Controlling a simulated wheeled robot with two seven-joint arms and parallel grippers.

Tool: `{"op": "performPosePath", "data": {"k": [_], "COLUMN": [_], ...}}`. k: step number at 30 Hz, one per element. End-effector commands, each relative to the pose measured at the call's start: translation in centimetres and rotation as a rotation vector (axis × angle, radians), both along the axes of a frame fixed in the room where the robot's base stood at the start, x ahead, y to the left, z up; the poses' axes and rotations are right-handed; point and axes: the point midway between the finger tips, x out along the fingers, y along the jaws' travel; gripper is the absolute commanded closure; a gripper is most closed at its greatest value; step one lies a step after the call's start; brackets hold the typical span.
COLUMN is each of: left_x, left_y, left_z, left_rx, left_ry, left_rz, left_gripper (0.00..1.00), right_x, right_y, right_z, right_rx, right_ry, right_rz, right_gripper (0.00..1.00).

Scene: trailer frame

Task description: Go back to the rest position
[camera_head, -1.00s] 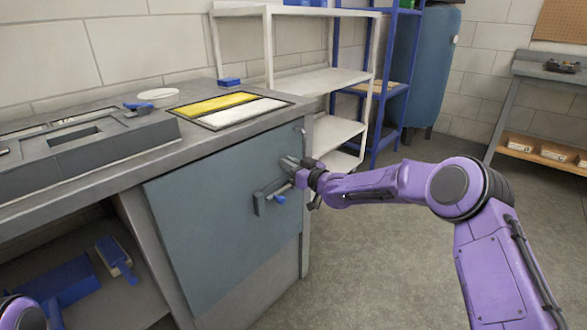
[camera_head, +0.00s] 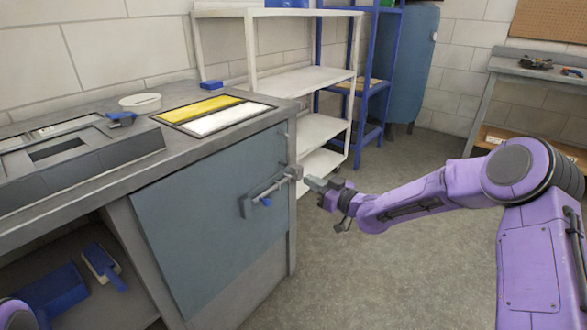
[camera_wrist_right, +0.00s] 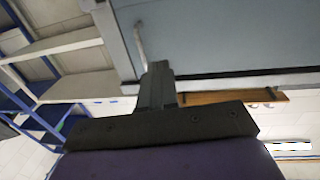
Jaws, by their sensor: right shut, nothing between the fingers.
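My right gripper (camera_head: 314,183) is shut and empty in the head view, just right of the cabinet's bar handle (camera_head: 270,190) and apart from it as far as I can tell. The purple right arm reaches in from the right. The right wrist view shows the same gripper (camera_wrist_right: 157,75) with its fingers together and nothing between them. The blue-grey cabinet door (camera_head: 210,215) is closed or nearly so; I cannot tell which. My left gripper is not in view; only a bit of purple arm shows at the lower left corner.
A workbench (camera_head: 165,165) with yellow and white panels stands at the left. White shelves (camera_head: 300,80) and a blue rack (camera_head: 385,60) stand behind. Blue tools (camera_head: 100,262) lie on the lower shelf. The floor (camera_head: 390,270) between the cabinet and my right arm is clear.

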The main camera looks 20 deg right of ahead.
Motion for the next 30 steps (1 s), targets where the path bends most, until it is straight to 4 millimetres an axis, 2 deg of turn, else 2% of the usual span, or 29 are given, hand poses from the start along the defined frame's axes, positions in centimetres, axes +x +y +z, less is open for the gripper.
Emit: {"op": "performPosePath", "data": {"k": [5, 8, 11, 12, 14, 15, 17, 18, 19, 21, 24, 30], "left_x": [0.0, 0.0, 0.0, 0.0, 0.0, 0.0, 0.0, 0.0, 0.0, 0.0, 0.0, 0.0], "left_y": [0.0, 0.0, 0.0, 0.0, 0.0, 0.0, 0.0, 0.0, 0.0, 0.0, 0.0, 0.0], "left_z": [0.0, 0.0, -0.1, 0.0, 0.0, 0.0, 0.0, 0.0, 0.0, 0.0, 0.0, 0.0], "left_rx": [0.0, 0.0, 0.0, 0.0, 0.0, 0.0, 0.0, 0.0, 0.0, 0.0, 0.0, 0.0], "left_ry": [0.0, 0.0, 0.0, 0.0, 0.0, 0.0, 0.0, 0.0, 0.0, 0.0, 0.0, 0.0], "left_rz": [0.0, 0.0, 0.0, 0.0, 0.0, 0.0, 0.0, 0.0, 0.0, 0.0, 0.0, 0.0], "left_gripper": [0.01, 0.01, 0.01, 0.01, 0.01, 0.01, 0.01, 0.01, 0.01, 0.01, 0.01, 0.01], "right_x": [0.1, -0.7, -4.3, -6.3, -9.7, -12.3, -16.4, -19.2, -21.3, -26.0, -32.1, -42.5], "right_y": [-0.2, -0.5, 0.9, 1.3, 1.7, 1.8, 1.9, 1.8, 1.8, 1.5, 0.9, 0.4], "right_z": [0.1, -1.4, -8.6, -11.7, -16.1, -18.8, -22.4, -24.5, -25.8, -28.2, -30.5, -32.9], "right_rx": [0.036, 0.196, 0.374, 0.412, 0.442, 0.451, 0.445, 0.43, 0.415, 0.37, 0.291, 0.09], "right_ry": [0.006, 0.079, 0.294, 0.381, 0.502, 0.579, 0.687, 0.753, 0.797, 0.889, 0.997, 1.187], "right_rz": [-0.019, -0.117, -0.277, -0.343, -0.441, -0.505, -0.6, -0.66, -0.7, -0.787, -0.885, -0.951], "right_gripper": [1.0, 1.0, 1.0, 1.0, 1.0, 1.0, 1.0, 1.0, 1.0, 1.0, 1.0, 1.0]}}
